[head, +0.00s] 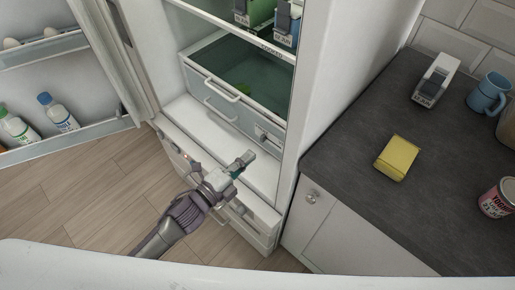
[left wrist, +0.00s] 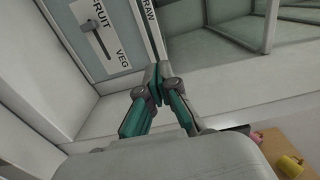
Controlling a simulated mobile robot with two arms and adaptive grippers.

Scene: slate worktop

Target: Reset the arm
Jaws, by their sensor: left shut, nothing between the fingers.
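My left gripper (head: 243,162) is in front of the open fridge, over its lower front edge. In the left wrist view its fingertips (left wrist: 157,82) meet with nothing between them. The drawer's slider label with FRUIT and VEG (left wrist: 100,35) shows close to the gripper in the left wrist view. My right gripper does not show in either view.
The fridge door (head: 90,133) stands open at left with bottles (head: 60,112) in its shelf. A slate worktop (head: 345,150) at right holds a yellow sponge (head: 397,158), a blue mug (head: 488,93), a red-and-white can (head: 497,198) and a grey-white device (head: 436,80). Wood floor (head: 80,195) lies below.

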